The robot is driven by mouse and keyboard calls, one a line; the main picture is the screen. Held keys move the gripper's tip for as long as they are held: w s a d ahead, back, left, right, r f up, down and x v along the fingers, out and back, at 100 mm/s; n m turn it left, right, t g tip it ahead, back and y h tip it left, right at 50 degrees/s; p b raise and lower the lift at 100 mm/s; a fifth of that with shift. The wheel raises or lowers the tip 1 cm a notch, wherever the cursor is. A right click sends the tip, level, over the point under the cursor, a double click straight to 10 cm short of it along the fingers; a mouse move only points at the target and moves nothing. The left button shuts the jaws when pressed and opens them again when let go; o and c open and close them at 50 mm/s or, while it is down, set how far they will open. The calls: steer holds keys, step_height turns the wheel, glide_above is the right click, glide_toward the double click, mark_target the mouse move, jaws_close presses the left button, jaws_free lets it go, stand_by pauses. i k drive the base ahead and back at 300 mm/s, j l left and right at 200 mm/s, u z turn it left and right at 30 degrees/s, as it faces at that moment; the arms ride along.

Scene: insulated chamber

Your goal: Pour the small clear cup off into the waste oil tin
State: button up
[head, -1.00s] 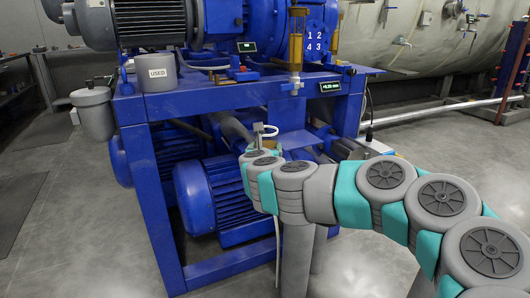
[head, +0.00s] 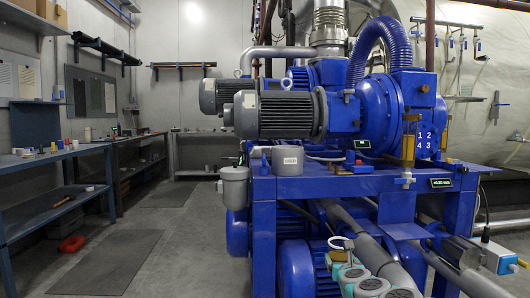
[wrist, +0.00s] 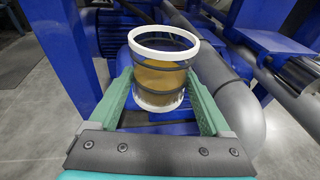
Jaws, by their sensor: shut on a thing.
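The small clear cup (wrist: 160,98) has a white rim and amber liquid inside. It is upright between the green fingers of my gripper (wrist: 161,88), which is shut on it. In the head view the cup's pale rim (head: 341,243) shows low in the picture, in front of the blue frame. A grey tin (head: 288,161) labelled USED, which seems to be the waste oil tin, stands on the frame's top left corner. The cup is below and to the right of it in the picture, apart from it. The inside of the tin is hidden.
The blue pump frame (head: 264,225) has motors, pipes and a brass-coloured sight glass (head: 408,140) close to the arm. A grey pot (head: 234,187) hangs left of the tin. The floor on the left is open, with dark mats (head: 103,262) and workbenches beyond.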

mark_target(287, 161)
steer(key=i+l+u, duration=0.1)
steer(key=u, duration=1.1)
steer(key=l+u, duration=0.7)
steer(key=l, duration=0.2)
steer(key=k+l+u, duration=0.15)
steer(key=l+u, duration=0.2)
steer(key=k+l, duration=0.1)
steer(key=l, duration=0.55)
steer(key=k+l, duration=0.15)
steer(key=l, duration=0.15)
steer(key=i+u, duration=0.05)
